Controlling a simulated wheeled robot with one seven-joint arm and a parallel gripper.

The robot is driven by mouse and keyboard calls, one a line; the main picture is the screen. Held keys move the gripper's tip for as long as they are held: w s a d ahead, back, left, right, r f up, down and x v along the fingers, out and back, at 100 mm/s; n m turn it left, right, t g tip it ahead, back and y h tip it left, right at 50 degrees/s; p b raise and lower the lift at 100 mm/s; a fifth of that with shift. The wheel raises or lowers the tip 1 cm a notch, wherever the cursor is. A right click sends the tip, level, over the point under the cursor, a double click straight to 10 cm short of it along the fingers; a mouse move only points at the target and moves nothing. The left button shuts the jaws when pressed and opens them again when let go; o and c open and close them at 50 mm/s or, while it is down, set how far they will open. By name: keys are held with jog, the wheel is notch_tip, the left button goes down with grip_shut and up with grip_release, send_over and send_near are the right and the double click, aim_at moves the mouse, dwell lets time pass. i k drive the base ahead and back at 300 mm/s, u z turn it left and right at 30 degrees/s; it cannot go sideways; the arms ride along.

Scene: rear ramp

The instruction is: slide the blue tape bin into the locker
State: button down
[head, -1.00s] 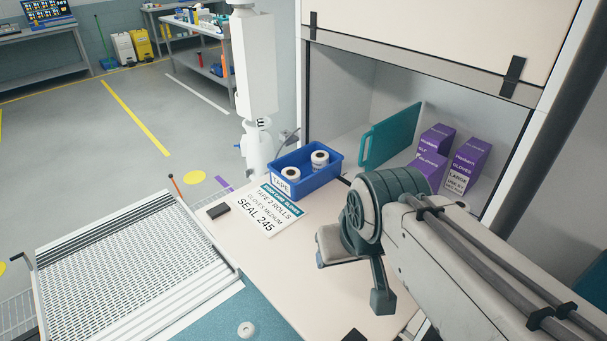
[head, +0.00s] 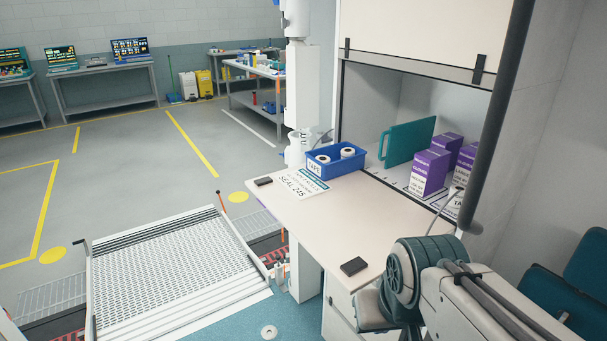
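The bin sits outside, near the locker's left front edge. My gripper (head: 392,322) is low at the right, partly cut off by the bottom edge, well apart from the bin. Its fingertips do not show clearly, and I see nothing held.
A teal panel (head: 408,141) and several purple glove boxes (head: 429,173) stand in the locker. A printed card (head: 300,183) lies before the bin, with a black block (head: 263,181) left and another (head: 354,266) near the front. The counter's middle is clear.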

aim_at(338, 167)
jog(key=k, duration=0.15)
jog(key=u, duration=1.5)
jog(key=i, duration=2.05)
jog(key=z, duration=2.35)
jog(key=i, duration=0.5)
jog(key=z, duration=0.05)
